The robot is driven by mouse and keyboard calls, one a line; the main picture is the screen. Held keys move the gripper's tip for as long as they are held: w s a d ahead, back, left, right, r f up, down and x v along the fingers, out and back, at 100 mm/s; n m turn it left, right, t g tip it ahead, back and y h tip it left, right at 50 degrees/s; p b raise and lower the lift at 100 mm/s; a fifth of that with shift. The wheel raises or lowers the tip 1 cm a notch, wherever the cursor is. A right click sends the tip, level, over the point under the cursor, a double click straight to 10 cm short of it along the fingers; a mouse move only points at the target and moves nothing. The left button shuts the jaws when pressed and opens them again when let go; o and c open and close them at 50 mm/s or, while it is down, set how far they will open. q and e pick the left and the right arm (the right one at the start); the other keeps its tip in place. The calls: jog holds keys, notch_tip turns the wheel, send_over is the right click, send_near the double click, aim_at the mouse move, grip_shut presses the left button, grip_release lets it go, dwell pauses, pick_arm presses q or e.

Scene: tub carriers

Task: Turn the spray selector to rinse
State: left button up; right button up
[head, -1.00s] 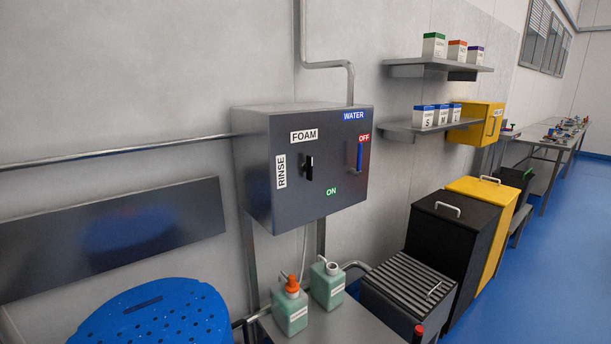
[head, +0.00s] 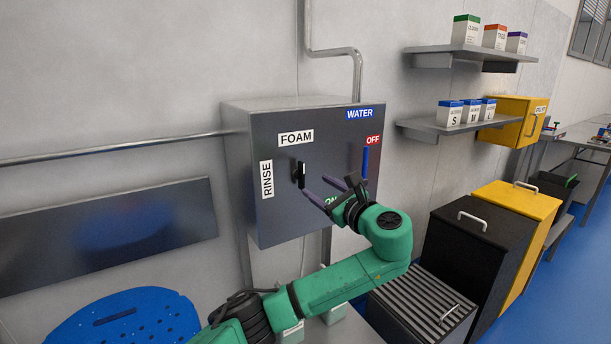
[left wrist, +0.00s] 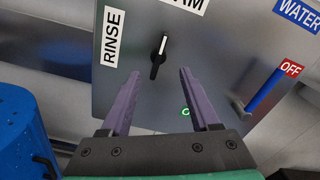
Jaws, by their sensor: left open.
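The spray selector (head: 301,174) is a black knob with a white pointer line on the front of a dark grey control box (head: 262,215). Its white end points up, toward the FOAM label (head: 296,138); the RINSE label (head: 266,179) is to its left. In the left wrist view the selector (left wrist: 158,57) stands nearly upright, slightly tilted. My left gripper (head: 314,186) is open and empty, just in front of and below right of the selector in the head view. In the left wrist view its purple fingers (left wrist: 158,73) point toward the selector, which shows between and beyond their tips. My right gripper is not in view.
A blue water lever (head: 365,163) stands upright below the OFF label (head: 373,140), right of my left gripper. My left arm partly covers the ON label and the bottles below. Shelves with boxes (head: 460,52) and a black bin (head: 470,250) are to the right.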

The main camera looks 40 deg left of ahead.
aim_at(304, 178)
pick_arm(q)
jog(key=x, duration=0.4)
jog(key=p+x, duration=0.1)
jog(key=x, duration=0.1)
jog(key=shift+s+r, duration=0.2)
jog(key=shift+s, duration=0.15)
jog(key=shift+w+a+f, duration=0.1)
jog(key=shift+w+a, duration=0.05)
jog(key=shift+a, duration=0.2)
jog(key=shift+w+a+f, duration=0.1)
jog(key=shift+w, duration=0.05)
grip_shut()
